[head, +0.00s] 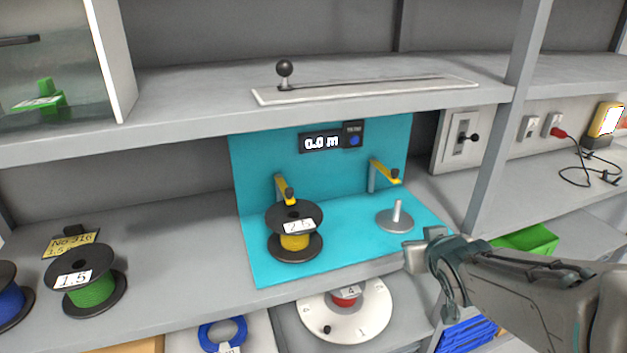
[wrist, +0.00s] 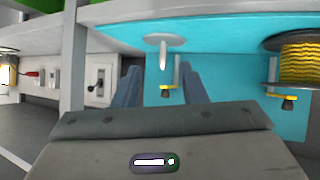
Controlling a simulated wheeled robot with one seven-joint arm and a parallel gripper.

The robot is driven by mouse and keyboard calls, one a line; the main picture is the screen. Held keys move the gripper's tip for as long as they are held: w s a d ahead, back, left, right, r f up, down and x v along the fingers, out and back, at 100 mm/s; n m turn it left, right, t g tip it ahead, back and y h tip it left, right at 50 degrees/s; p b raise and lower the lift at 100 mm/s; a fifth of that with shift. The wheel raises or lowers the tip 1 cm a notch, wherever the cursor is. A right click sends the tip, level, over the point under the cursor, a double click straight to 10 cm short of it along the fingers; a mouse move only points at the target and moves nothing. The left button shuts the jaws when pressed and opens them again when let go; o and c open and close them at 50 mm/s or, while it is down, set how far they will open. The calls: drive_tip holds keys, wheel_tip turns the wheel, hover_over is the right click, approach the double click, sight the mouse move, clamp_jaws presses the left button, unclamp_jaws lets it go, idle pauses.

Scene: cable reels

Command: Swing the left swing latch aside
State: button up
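The left swing latch (head: 283,188) is a yellow bar with a dark knob on a grey post. It points forward over the back rim of a black reel (head: 295,243) with yellow cable, marked 2.5. In the upside-down wrist view the left latch (wrist: 285,98) shows at the right edge, beside the reel (wrist: 305,62). The right swing latch (head: 384,172) points forward behind an empty spindle (head: 396,215). My gripper (head: 425,250) is at the front right of the turquoise board, away from the left latch. Its fingers (wrist: 160,85) are apart, with nothing visibly held.
A shelf (head: 200,95) with a slider track (head: 370,90) overhangs the turquoise board (head: 340,235). An upright post (head: 505,120) stands at right. A green reel (head: 87,283) sits at left. A white dial (head: 345,315) is below the front edge. The board's middle is clear.

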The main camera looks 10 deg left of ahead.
drive_tip(key=w+a+r+n+t+y, duration=0.1)
drive_tip(key=w+a+n+t+y, duration=0.2)
drive_tip(key=a+y, duration=0.5)
drive_tip(key=n+g+y+b, duration=0.1)
drive_tip(key=n+g+y, duration=0.3)
drive_tip(key=y, duration=0.1)
approach(292, 193)
drive_tip(key=p+x, duration=0.1)
drive_tip(key=x, duration=1)
drive_tip(key=shift+p, duration=0.4)
clamp_jaws()
